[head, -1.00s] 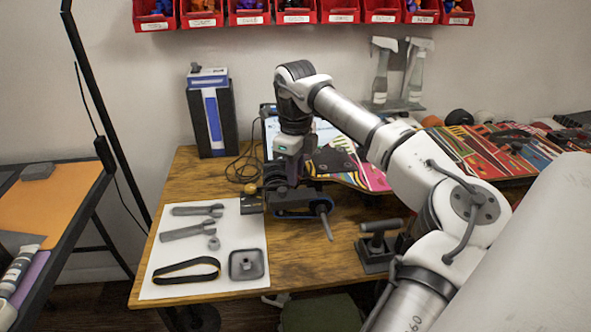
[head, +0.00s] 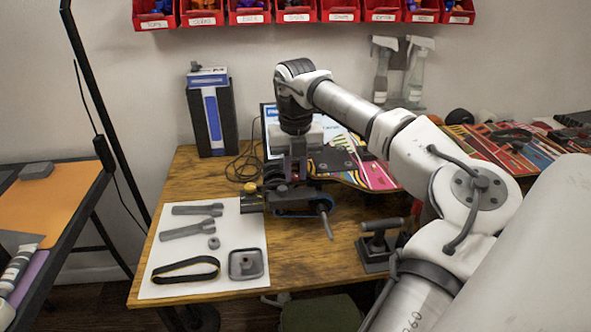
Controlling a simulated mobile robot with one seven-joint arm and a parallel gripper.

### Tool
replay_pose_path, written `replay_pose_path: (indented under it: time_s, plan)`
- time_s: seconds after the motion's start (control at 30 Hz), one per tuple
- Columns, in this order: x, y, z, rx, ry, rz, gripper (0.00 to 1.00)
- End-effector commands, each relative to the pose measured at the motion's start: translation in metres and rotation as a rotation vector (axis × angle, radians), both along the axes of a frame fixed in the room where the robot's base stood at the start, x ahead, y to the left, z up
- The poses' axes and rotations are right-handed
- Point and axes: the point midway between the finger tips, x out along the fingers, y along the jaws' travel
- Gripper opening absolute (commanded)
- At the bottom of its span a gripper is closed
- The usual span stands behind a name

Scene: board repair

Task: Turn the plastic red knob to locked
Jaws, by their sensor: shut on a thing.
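My gripper (head: 294,178) points down over the machine with the blue belt (head: 292,215) at the skateboard's left end. It is shut on the red knob (head: 296,180), of which only a small red spot shows between the dark fingers. The fingers hide most of the knob, and I cannot read its locked or unlocked marking. The skateboard deck (head: 372,175) with its colourful graphics lies behind and to the right of my gripper.
A white mat (head: 170,250) with wrenches, a belt (head: 186,270) and a square grey part (head: 246,264) lies at the left of the wooden table. A black T-handled tool (head: 378,243) stands at front right. A blue and black box (head: 212,115) stands behind.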

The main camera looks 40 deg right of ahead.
Motion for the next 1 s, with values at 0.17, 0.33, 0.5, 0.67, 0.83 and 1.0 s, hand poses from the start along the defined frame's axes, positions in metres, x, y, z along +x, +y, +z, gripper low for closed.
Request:
replay_pose_path:
  time_s: [0.17,0.33,0.5,0.67,0.83,1.0]
  plan:
    - [-0.0002,-0.0003,0.0004,-0.001,0.001,-0.128,0.00]
    - [0.0000,-0.0004,0.0007,-0.001,0.000,-0.215,0.00]
    - [0.0002,-0.0002,0.0006,-0.001,-0.002,-0.267,0.00]
    - [0.0003,-0.0002,0.0007,-0.001,-0.001,-0.289,0.00]
    - [0.0003,-0.0002,0.0007,0.000,-0.001,-0.295,0.00]
    - [0.0002,-0.0001,0.0007,-0.001,-0.001,-0.295,0.00]
